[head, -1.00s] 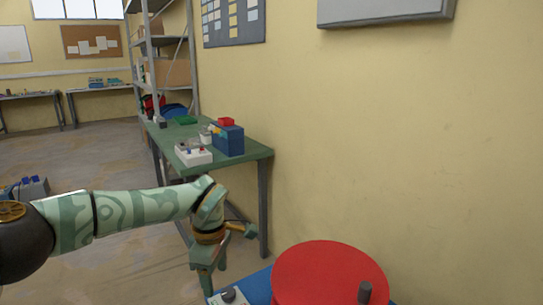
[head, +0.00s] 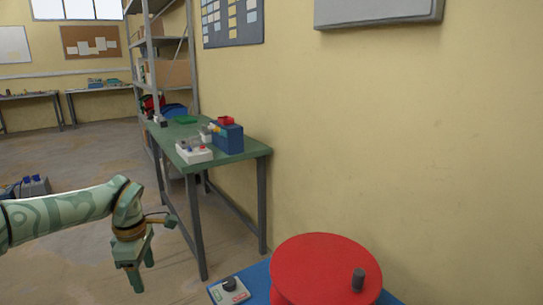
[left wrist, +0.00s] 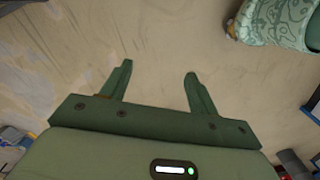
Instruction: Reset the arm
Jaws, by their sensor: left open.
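My left arm comes in from the left in the head view. Its gripper (head: 141,280) hangs down over the bare floor, to the left of the green table. In the left wrist view the two fingers of the left gripper (left wrist: 158,80) stand apart with nothing between them, only floor beyond. My right gripper is in neither view.
A red reel-like drum (head: 325,262) and a small dial box (head: 229,290) sit on a blue surface (head: 256,284) at the front. A green table (head: 238,160) against the wall holds a white socket box (head: 194,153) and a blue box (head: 228,138). Open floor lies left.

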